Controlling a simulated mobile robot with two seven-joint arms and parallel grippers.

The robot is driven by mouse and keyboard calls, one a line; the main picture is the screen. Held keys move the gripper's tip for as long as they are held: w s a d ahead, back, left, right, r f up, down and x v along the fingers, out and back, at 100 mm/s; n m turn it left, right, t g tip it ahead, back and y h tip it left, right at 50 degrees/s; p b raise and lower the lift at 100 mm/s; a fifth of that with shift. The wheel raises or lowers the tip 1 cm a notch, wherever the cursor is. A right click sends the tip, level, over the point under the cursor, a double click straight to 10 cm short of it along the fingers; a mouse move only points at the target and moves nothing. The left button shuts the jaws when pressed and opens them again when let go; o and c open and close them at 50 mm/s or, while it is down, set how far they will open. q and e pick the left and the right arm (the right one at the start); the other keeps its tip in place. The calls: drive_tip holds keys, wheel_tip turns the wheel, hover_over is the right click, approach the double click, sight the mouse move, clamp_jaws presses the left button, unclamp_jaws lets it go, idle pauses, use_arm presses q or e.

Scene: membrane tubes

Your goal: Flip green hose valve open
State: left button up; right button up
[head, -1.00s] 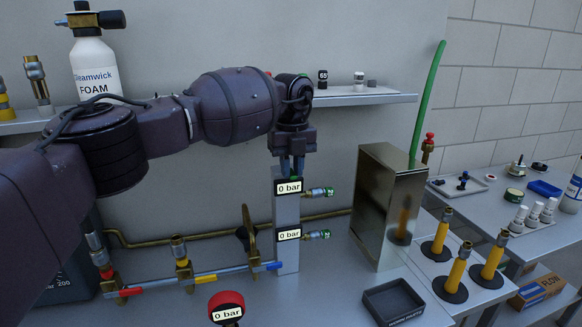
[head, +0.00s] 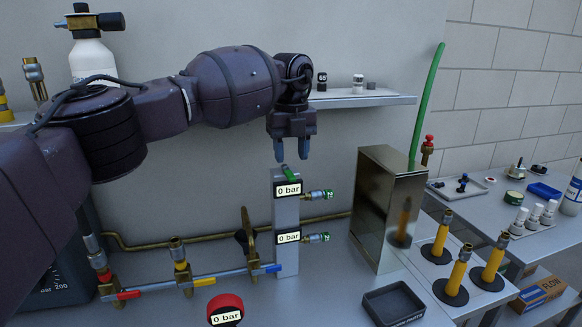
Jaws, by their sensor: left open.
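A small green valve lever (head: 290,173) sits on top of the upright grey manifold block (head: 285,254), just above its upper "0 bar" display (head: 288,190). It looks tilted, with one end raised, but its exact open or closed position is hard to tell. My left gripper (head: 291,153) is open and empty, with blue fingertips pointing down, a little above the lever and apart from it. A green hose (head: 425,100) stands upright behind the metal box to the right. My right gripper is not in view.
A shiny metal box (head: 389,210) stands right of the block. Brass fittings (head: 318,194) stick out from the block's right side. A pipe with red, yellow and blue levers (head: 205,281) runs in at its left. A dark tray (head: 393,303) and a red gauge (head: 225,308) lie in front.

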sight(291, 175)
use_arm(q)
wheel_tip(291, 175, up, 7)
drive_tip(key=shift+f, duration=0.15)
idle(0.4)
